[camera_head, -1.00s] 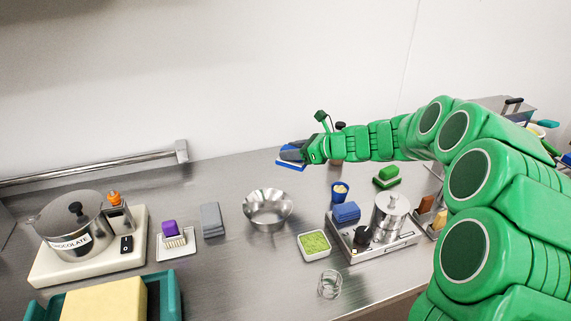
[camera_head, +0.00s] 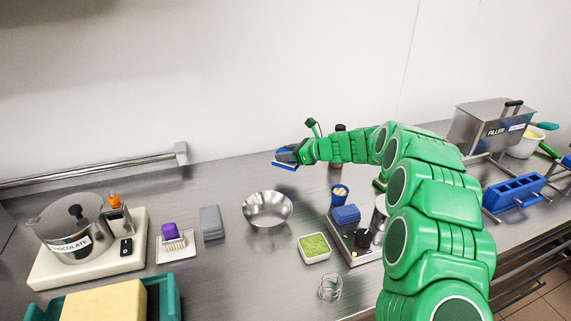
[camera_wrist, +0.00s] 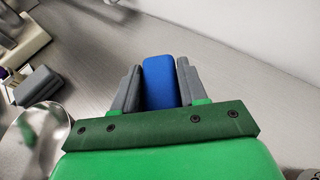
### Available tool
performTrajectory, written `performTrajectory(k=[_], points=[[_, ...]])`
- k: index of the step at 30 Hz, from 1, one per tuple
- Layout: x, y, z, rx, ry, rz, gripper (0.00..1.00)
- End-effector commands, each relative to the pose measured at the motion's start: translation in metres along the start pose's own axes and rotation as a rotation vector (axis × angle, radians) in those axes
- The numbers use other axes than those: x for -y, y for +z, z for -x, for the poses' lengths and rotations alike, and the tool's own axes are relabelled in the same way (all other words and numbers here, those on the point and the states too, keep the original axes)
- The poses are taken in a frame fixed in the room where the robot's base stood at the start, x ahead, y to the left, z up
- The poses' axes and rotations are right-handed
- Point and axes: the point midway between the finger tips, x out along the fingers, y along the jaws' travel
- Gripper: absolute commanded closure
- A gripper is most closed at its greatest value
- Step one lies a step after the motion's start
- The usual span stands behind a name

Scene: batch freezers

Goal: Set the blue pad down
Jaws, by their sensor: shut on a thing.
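The blue pad (camera_wrist: 160,82) sits between the two grey fingers of my gripper (camera_wrist: 158,88) in the wrist view. In the head view, my gripper (camera_head: 288,154) is shut on the blue pad (camera_head: 286,166), whose edge shows below the fingers. It is over the back part of the steel counter (camera_head: 225,174), behind the metal bowl. I cannot tell whether the pad touches the counter.
The metal bowl (camera_head: 268,209) stands just in front of my gripper. The counter left of my gripper is clear.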

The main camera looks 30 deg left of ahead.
Motion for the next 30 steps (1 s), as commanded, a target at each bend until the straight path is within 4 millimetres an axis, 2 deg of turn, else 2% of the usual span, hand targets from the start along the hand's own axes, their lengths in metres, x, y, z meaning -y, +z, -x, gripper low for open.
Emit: performTrajectory(k=[9,17,24,30], points=[[0.014,-0.016,-0.018,0.0,0.001,0.0,0.9],[0.018,-0.02,-0.023,0.001,0.001,0.001,0.9],[0.018,-0.046,-0.034,0.0,0.002,-0.002,0.9],[0.018,-0.048,-0.035,0.0,0.001,0.001,0.9]])
